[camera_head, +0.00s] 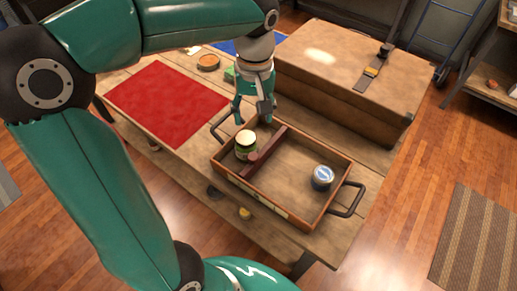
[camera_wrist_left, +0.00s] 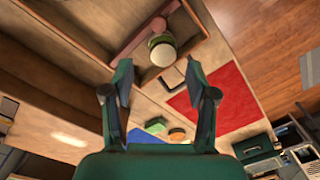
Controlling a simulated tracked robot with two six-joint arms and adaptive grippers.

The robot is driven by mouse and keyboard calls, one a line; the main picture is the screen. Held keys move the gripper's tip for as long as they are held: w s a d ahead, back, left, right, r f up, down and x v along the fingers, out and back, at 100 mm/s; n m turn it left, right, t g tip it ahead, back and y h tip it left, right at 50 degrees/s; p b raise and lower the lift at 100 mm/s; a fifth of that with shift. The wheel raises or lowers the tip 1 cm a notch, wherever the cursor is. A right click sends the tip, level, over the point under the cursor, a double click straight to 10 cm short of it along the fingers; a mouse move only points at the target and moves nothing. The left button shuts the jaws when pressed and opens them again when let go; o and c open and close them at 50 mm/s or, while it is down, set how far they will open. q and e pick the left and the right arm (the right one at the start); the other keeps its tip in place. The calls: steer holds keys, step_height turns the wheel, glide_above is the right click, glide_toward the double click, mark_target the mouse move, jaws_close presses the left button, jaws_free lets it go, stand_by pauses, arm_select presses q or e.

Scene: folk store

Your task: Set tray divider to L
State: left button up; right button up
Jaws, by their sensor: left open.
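The wooden tray (camera_head: 290,185) rests on the table, with dark handles at both ends. Its dark red divider (camera_head: 270,148) runs across it, left of the middle; it also shows at the top of the left wrist view (camera_wrist_left: 141,36). A green can with a pale lid (camera_head: 246,150) stands in the left compartment, close to the divider. A blue-and-white can (camera_head: 322,178) stands in the larger right compartment. My left gripper (camera_head: 254,114) is open and empty, pointing down near the tray's back left side, behind the green can and apart from the divider. No L mark is readable.
A big brown case (camera_head: 340,85) stands close behind the tray. A red mat (camera_head: 172,100) lies left of the tray. An orange-topped round tin (camera_head: 208,62) and a green item (camera_head: 229,74) are farther back. My left arm covers much of the left.

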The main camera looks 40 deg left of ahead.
mark_target(254, 156)
arm_select(q)
step_height(254, 156, down, 16)
steer(key=shift+s+r, duration=0.1)
steer(key=shift+c, duration=0.4)
jaws_close()
